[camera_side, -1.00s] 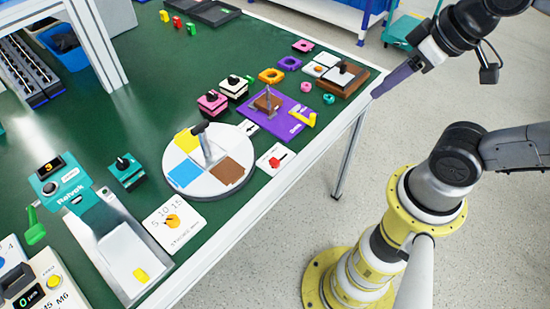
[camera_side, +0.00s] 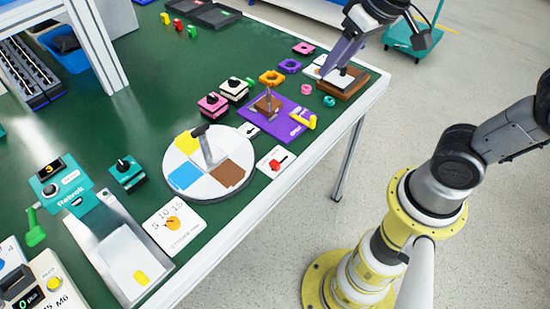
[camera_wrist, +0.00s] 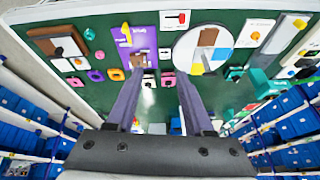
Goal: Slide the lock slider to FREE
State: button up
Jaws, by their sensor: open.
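A white plate with a small red slider-like knob (camera_side: 278,161) lies near the front edge of the table, right of the round white turntable. It also shows at the top of the wrist view (camera_wrist: 176,18). Its lettering is too small to read, so I cannot tell whether it is the lock slider. A smaller white plate with a dark mark (camera_side: 248,130) lies beside the purple board. My gripper (camera_wrist: 160,75) has two purple fingers apart with nothing between them. In the side view my gripper (camera_side: 326,70) is above the brown block at the right end of the table.
The brown block (camera_side: 354,86) carries a pale top and dark handle. The purple board (camera_side: 290,112) has a yellow hook. The turntable (camera_side: 222,188) has a tall dark-topped handle. Small coloured rings and blocks lie around. Some green tabletop is clear at the back.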

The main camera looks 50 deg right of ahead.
jog(key=w+a+f+g, duration=0.2)
jog(key=w+a+f, duration=0.2)
jog(key=w+f, duration=0.25)
jog(key=n+g, duration=0.1)
jog(key=g, duration=0.2)
send_over(275, 162)
notch_tip(275, 162, down, 8)
jog(key=f, duration=0.1)
notch_tip(275, 162, down, 13)
jog(key=shift+a+r, duration=0.1)
jog(key=shift+r, duration=0.05)
grip_shut()
dwell(0.8)
